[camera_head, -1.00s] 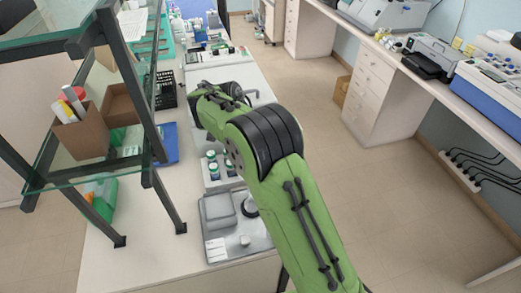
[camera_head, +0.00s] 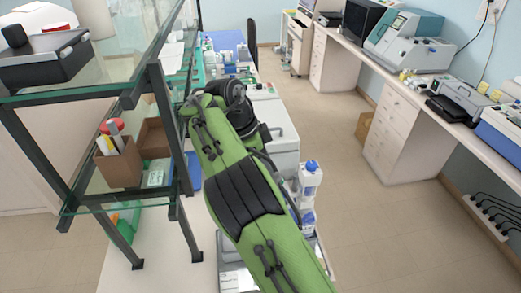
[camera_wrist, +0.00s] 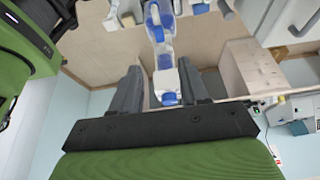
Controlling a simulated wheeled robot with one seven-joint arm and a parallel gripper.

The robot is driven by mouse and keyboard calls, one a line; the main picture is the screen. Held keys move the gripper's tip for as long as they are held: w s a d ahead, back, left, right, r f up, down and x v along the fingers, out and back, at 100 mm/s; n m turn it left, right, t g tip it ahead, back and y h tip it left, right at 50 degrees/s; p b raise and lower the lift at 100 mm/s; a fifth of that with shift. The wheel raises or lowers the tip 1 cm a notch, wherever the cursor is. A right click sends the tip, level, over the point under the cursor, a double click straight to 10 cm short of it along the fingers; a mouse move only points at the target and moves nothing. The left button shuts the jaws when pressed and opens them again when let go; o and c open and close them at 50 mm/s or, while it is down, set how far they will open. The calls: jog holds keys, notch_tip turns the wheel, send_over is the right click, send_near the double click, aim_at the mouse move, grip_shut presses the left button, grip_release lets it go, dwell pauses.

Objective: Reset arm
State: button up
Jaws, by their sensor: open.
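My green arm (camera_head: 225,170) reaches forward over the white bench beside the glass shelf. My gripper (camera_wrist: 159,70) shows in the wrist view with its two dark fingers spread apart. I cannot make out its fingers in the head view, where the arm covers that area. A white bottle with blue parts (camera_wrist: 160,35) appears between and beyond the fingers in the wrist view. I cannot tell its distance, and no grip on it shows.
The glass shelf (camera_head: 130,200) stands close on the arm's left, holding a brown box (camera_head: 119,167). White bottles with blue caps (camera_head: 309,180) stand to the arm's right. Open floor (camera_head: 325,125) lies right of the bench, before the drawer units (camera_head: 400,135).

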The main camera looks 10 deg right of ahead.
jog(key=shift+v, duration=1.05)
jog(key=s+d+r+n+t+y+b, duration=0.1)
jog(key=s+d+n+y+b, duration=0.35)
jog(key=s+d, duration=0.75)
jog(key=s+a+f+n+t+b, duration=0.1)
jog(key=s+f+n+t+b, duration=0.1)
jog(key=s+f+n, duration=0.2)
jog(key=s+a+f+n+t+b, duration=0.1)
jog(key=s+f+n+t+b, duration=0.1)
jog(key=s+f+n, duration=0.3)
jog(key=s+n, duration=0.4)
jog(key=s, duration=0.3)
jog(key=shift+s+b, duration=0.3)
jog(key=shift+s, duration=0.05)
